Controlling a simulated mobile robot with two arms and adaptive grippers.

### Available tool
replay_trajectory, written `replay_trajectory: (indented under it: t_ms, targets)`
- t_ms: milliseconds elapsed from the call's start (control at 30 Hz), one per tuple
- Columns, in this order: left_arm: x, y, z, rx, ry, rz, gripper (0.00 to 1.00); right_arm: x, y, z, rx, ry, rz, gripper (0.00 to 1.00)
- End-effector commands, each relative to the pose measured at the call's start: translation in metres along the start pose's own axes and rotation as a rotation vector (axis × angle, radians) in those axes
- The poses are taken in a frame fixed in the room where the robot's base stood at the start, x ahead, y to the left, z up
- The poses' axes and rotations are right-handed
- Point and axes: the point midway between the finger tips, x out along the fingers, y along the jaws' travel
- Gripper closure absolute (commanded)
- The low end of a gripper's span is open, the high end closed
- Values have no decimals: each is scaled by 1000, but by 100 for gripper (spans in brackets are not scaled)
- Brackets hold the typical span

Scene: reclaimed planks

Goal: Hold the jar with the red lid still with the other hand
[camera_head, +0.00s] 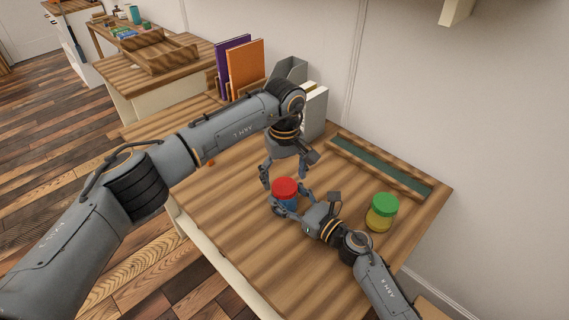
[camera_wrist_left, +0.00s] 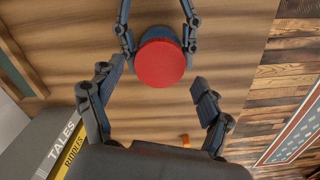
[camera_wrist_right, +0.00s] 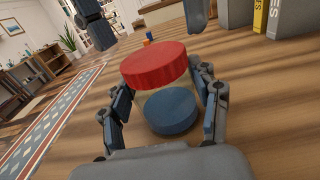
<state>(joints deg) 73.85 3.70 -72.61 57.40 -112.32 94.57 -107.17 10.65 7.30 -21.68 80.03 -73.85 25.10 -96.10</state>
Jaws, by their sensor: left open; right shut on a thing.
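The jar with the red lid (camera_head: 285,186) stands upright on the wooden table, with blue contents showing through its side. My right gripper (camera_head: 290,199) is shut around the jar's body below the lid. In the right wrist view the red lid (camera_wrist_right: 155,66) and blue contents (camera_wrist_right: 171,111) sit between its two fingers. My left gripper (camera_head: 284,173) is open above the jar and points down. In the left wrist view the red lid (camera_wrist_left: 160,63) lies just ahead of its spread fingertips, apart from both.
A green-lidded jar with yellow contents (camera_head: 381,213) stands to the right. A long wooden tray with a green bottom (camera_head: 435,191) lies along the wall side. Purple (camera_head: 233,65) and orange (camera_head: 246,68) books and grey holders stand at the back. A small orange thing (camera_wrist_left: 185,140) lies on the table.

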Motion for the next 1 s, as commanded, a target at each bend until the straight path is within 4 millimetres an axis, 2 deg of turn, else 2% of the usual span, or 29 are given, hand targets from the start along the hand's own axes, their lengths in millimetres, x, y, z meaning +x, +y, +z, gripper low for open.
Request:
replay_trajectory:
  t_ms: [200,500,533,567,800,1000]
  targets:
    - [21,0,0,0,-1,1,22,0,0,0,0,0,0,100]
    - [24,0,0,0,1,1,22,0,0,0,0,0,0,100]
    - [24,0,0,0,1,1,24,0,0,0,0,0,0,100]
    - [24,0,0,0,1,1,30,0,0,0,0,0,0,100]
    - [23,0,0,-1,1,1,78,0,0,0,0,0,0,100]
    - [23,0,0,-76,1,0,79,0,0,0,0,0,0,100]
